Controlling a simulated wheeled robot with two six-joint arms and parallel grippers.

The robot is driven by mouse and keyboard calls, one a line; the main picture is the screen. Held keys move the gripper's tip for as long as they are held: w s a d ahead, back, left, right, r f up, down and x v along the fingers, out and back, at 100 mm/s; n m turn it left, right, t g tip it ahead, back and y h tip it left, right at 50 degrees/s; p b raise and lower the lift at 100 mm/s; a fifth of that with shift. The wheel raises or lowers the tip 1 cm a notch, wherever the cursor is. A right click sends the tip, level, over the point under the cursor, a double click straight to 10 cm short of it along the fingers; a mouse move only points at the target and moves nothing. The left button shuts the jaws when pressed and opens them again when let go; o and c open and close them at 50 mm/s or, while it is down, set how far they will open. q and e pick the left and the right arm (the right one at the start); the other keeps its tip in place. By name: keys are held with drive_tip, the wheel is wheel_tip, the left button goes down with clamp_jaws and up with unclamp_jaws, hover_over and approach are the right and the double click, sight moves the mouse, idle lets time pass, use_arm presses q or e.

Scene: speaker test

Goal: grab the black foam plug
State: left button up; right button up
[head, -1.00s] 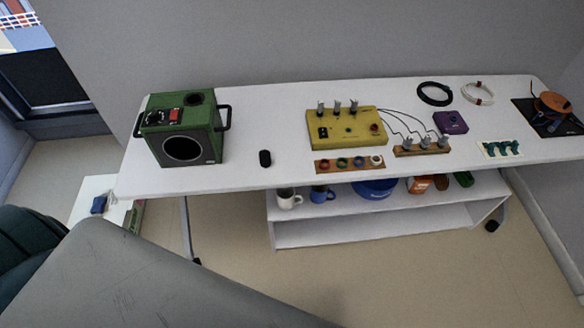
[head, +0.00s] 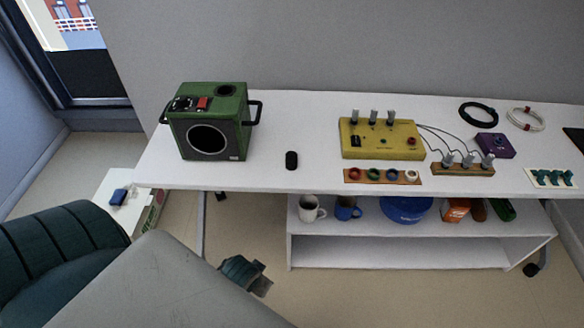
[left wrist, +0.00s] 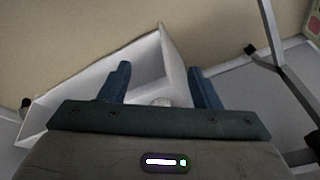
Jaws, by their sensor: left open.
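The black foam plug (head: 291,160) is a small dark rounded block on the white table (head: 240,178), right of the green speaker box. Nothing touches it. In the head view, part of my left gripper (head: 249,276) shows as dark teal pieces beyond my grey arm, below the table's front edge and lower left of the plug. In the left wrist view, my left gripper (left wrist: 158,80) has its two blue fingers wide apart with nothing held between them. The plug is not visible in that view. My right gripper is in neither view.
The green speaker box (head: 209,122) stands left of the plug. A yellow panel (head: 381,139) and a strip of coloured rings (head: 383,176) lie to its right. The table around the plug is bare. A white shelf (head: 400,248) with mugs stands below the table front.

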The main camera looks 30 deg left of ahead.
use_arm(q)
wheel_tip(320, 180, up, 4)
drive_tip(key=w+b, duration=0.1)
drive_tip(key=n+t+y+b, duration=0.2)
drive_tip(key=n+t+y, duration=0.2)
drive_tip(key=t, duration=0.9)
approach(293, 152)
drive_tip(key=shift+t, duration=0.4)
drive_tip(key=x, duration=0.1)
drive_tip(key=p+x, duration=0.1)
drive_tip(key=x, duration=0.2)
drive_tip(key=shift+w+a+f, duration=0.2)
drive_tip(key=shift+w+f, duration=0.05)
drive_tip(key=shift+f, duration=0.15)
drive_tip(key=shift+p+x, duration=1.25)
drive_tip(key=shift+x, duration=1.65)
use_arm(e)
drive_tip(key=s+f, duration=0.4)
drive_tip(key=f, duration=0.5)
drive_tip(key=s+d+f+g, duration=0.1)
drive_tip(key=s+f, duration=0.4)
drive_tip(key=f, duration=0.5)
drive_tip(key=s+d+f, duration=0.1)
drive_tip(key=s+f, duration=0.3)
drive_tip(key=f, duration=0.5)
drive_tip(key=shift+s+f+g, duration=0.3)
use_arm(q)
drive_tip(key=shift+f, duration=0.15)
drive_tip(key=c, duration=1.1)
